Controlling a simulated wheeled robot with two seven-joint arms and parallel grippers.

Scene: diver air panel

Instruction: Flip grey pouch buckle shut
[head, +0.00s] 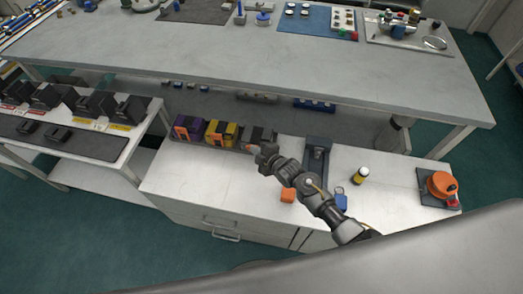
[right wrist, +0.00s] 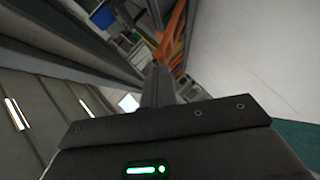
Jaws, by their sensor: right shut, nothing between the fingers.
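The grey pouch (head: 262,133) stands at the right end of a row of pouches on the lower white counter, with an orange part low on its front. My right gripper (head: 262,153) is shut and empty in front of it, and its arm hides part of the pouch. I cannot tell whether the gripper touches the pouch or how the buckle stands. In the right wrist view the shut fingers (right wrist: 158,88) point toward an orange shape that I cannot identify for certain. My left gripper is not in view.
A purple pouch (head: 188,128) and a yellow pouch (head: 221,132) stand left of the grey one. A dark stand (head: 318,152), an orange block (head: 288,195) and a yellow-black bottle (head: 360,175) are to the right. The counter's front left is clear. The large grey table (head: 200,60) lies behind.

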